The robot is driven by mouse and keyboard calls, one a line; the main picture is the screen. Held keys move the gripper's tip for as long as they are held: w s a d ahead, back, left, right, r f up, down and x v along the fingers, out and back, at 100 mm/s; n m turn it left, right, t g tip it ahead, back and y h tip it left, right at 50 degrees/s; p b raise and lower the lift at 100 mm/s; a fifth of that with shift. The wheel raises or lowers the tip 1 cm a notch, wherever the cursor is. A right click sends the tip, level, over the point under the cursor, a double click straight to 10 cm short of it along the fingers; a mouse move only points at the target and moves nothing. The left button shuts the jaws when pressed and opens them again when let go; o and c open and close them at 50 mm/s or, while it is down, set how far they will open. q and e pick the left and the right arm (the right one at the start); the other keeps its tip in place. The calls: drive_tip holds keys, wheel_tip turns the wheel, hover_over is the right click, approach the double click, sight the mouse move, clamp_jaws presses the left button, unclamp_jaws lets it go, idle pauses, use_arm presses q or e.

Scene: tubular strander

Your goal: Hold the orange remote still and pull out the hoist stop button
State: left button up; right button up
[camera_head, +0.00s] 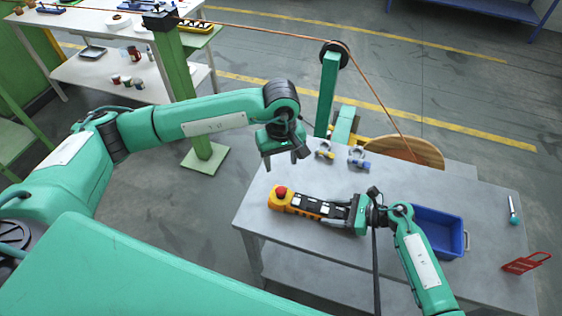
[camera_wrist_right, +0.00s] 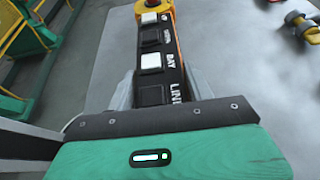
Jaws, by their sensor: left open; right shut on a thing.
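The orange remote (camera_head: 303,205) lies on the grey table, with black and white buttons along its face. The red stop button (camera_head: 281,190) is at its left end, on a yellow-orange head. In the right wrist view the remote (camera_wrist_right: 152,55) runs away from the gripper, and the red button (camera_wrist_right: 152,3) is cut by the top edge. My right gripper (camera_head: 345,213) is shut on the remote's right end; its fingers (camera_wrist_right: 155,90) flank the body. My left gripper (camera_head: 284,162) is open and empty, fingers pointing down, above and behind the red button, apart from it.
A blue bin (camera_head: 440,216) stands right of my right gripper. Two small clamp-like parts (camera_head: 358,160) lie at the table's back edge. A green post with a pulley (camera_head: 330,92) stands behind the table.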

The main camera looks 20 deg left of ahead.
drive_tip(key=o, duration=1.4)
